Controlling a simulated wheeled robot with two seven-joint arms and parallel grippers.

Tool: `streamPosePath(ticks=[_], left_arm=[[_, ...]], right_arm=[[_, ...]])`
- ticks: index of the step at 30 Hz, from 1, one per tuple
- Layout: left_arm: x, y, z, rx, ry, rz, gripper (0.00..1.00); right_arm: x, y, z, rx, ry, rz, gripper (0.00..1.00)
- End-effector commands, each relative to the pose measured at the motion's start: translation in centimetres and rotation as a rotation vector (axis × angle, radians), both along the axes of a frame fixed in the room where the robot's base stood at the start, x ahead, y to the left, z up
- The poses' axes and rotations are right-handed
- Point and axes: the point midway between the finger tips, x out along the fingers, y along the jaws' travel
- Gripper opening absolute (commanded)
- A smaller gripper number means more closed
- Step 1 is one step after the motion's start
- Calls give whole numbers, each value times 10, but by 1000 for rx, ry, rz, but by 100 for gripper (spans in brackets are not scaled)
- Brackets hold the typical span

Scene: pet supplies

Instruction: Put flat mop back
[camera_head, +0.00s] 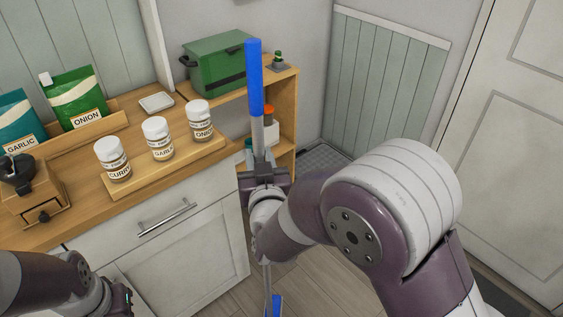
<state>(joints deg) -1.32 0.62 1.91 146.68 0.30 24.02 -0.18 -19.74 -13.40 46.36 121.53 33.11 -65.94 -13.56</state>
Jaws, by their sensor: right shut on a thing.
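The flat mop stands nearly upright at the centre, with a blue grip (255,80) on top and a grey shaft below it. My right gripper (262,170) is shut on the shaft below the blue grip. A blue part (277,306) shows low down, at the bottom edge; the mop's head is cut off or hidden. My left gripper (120,300) is only partly in view at the bottom left, and its fingers cannot be made out.
A wooden counter holds several white-lidded jars (157,138), spice bags (75,98) and a grinder (30,187). A green box (215,65) stands on the wooden shelf unit (285,95) behind the mop. A grey floor mat (322,158) lies by the wall. A white door (515,130) is at right.

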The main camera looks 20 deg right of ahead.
Motion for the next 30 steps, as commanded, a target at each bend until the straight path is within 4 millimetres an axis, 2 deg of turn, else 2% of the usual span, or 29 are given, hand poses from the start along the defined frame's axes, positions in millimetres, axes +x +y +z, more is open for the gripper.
streamPosePath(ticks=[3,7,14,19,20,22,30], left_arm=[[0,0,0,0,0,0,0],[0,0,-1,0,0,0,0],[0,0,-6,0,0,0,0],[0,0,-6,0,0,0,0],[0,0,-6,0,0,0,0],[0,0,-6,0,0,0,0],[0,0,-6,0,0,0,0]], right_arm=[[9,8,-4,-1,-5,1,0],[11,10,-11,-2,-5,0,0],[11,10,-46,-2,-4,-1,0],[11,10,-46,-1,-5,0,0],[10,9,-49,-2,2,0,33],[10,9,-49,-2,2,0,55],[10,9,-48,-2,1,0,55]])
